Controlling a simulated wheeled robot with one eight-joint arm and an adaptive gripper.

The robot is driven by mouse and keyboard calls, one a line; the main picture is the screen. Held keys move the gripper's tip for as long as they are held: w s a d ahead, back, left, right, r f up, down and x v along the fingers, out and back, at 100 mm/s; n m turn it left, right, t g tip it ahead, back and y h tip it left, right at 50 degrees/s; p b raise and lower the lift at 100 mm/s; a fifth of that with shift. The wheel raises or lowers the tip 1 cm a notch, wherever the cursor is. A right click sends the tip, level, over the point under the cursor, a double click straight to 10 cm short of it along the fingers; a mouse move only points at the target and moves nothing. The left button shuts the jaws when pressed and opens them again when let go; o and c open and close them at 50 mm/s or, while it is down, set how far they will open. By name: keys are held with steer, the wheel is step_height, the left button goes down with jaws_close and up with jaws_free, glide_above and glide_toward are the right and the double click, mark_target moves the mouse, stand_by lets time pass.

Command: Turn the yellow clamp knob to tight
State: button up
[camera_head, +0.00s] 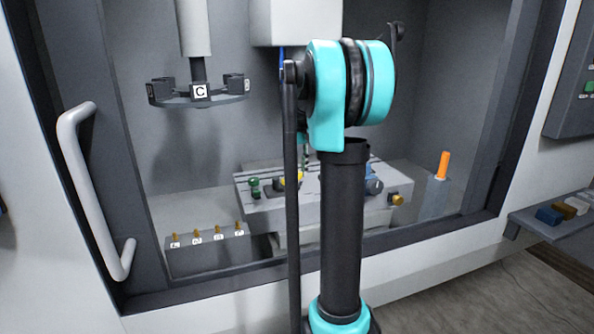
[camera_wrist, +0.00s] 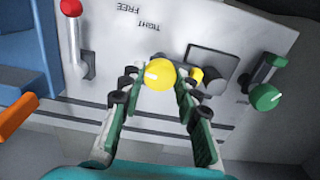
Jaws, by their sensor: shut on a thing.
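The yellow clamp knob (camera_wrist: 161,75) is a round ball shape with a short white mark on its left side, in the middle of the wrist view. My gripper (camera_wrist: 157,80) has one finger on each side of the knob and is shut on it. The words TIGHT and FREE stand upside down on the pale plate (camera_wrist: 205,38) above the knob in the picture.
A red-topped lever (camera_wrist: 72,35) stands left of the knob and a green-knobbed lever (camera_wrist: 265,92) right of it. An orange handle (camera_wrist: 18,115) is at the far left. In the head view, a holder with several brass pins (camera_head: 208,257) sits left of the machine table (camera_head: 300,216).

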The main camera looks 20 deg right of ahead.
mark_target(297, 173)
steer(key=m, duration=0.5)
steer(key=shift+m, duration=2.4)
steer(key=o, duration=1.2)
steer(key=shift+c, duration=0.2)
step_height(297, 173, up, 12)
